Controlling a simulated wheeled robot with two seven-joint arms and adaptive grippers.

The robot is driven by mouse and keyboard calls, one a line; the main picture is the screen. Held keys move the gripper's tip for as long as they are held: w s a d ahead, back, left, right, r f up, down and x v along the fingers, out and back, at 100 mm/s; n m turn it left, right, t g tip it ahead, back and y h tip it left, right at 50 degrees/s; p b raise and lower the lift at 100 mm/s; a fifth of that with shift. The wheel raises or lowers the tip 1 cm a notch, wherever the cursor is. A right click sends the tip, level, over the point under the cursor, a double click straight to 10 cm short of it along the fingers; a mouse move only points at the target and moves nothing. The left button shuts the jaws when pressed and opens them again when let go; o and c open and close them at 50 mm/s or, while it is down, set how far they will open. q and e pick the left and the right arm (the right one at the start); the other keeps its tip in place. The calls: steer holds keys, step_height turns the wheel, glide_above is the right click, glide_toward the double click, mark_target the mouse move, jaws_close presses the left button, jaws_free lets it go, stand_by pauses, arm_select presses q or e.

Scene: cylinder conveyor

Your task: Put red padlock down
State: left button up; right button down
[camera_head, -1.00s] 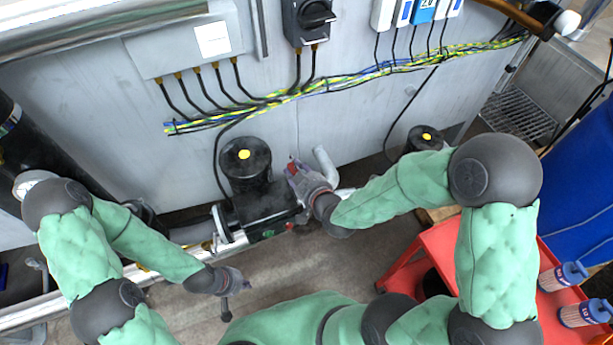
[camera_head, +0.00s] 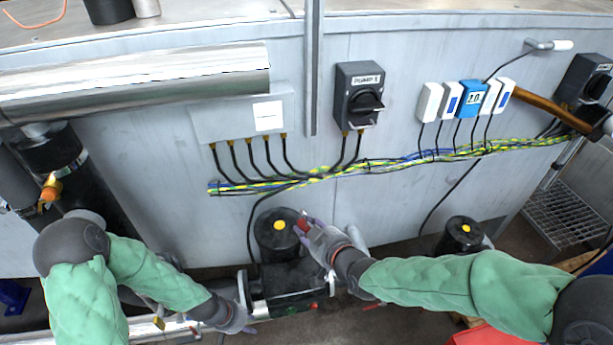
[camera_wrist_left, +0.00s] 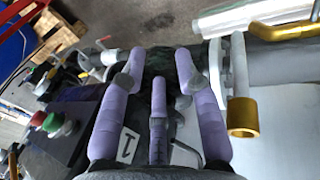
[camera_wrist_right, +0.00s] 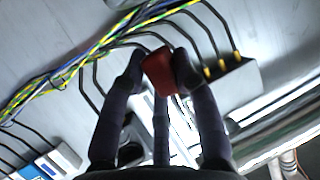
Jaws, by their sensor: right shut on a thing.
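A red padlock (camera_wrist_right: 160,72) is between the fingertips of my right gripper (camera_wrist_right: 160,75) in the right wrist view. In the head view the padlock (camera_head: 303,222) shows as a small red shape at the tips of the right gripper (camera_head: 312,232), near the wall and beside a black motor with a yellow cap. Its shackle is not clearly visible. My left gripper (camera_head: 243,322) is low at the left of the motor. In the left wrist view its fingers (camera_wrist_left: 155,80) are spread apart with nothing seen between them.
The black motor (camera_head: 277,245) stands close to the right gripper. A dark isolator switch (camera_head: 360,95) and a grey junction box (camera_head: 240,115) are on the wall, with yellow-green cables (camera_head: 400,162) below. A red cart (camera_head: 490,336) is at the lower right.

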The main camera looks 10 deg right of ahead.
arm_select(q)
steer(key=w+r+m, duration=0.3)
steer(key=w+r, duration=0.2)
steer(key=r, duration=0.3)
steer(key=w+r+m+t+h, duration=0.1)
steer(key=w+r+m, duration=0.1)
steer(key=w+r, duration=0.5)
steer(key=w+r+m, duration=0.3)
steer(key=w+r, duration=0.1)
steer(key=r, duration=0.6)
steer(key=s+d+r+m+g+y, duration=0.1)
steer(key=s+d+r+m+y, duration=0.15)
steer(key=d+r+m, duration=0.9)
steer(key=s+d+r+m+g+y, duration=0.1)
steer(key=s+d+r+m+y, duration=0.15)
steer(key=d+r+m, duration=0.85)
steer(key=a+f, duration=0.1)
steer(key=f, duration=0.2)
steer(key=a+f+m, duration=0.1)
steer(key=f, duration=0.2)
steer(key=a+f+m, duration=0.1)
steer(key=f, duration=0.2)
steer(key=shift+s, duration=0.4)
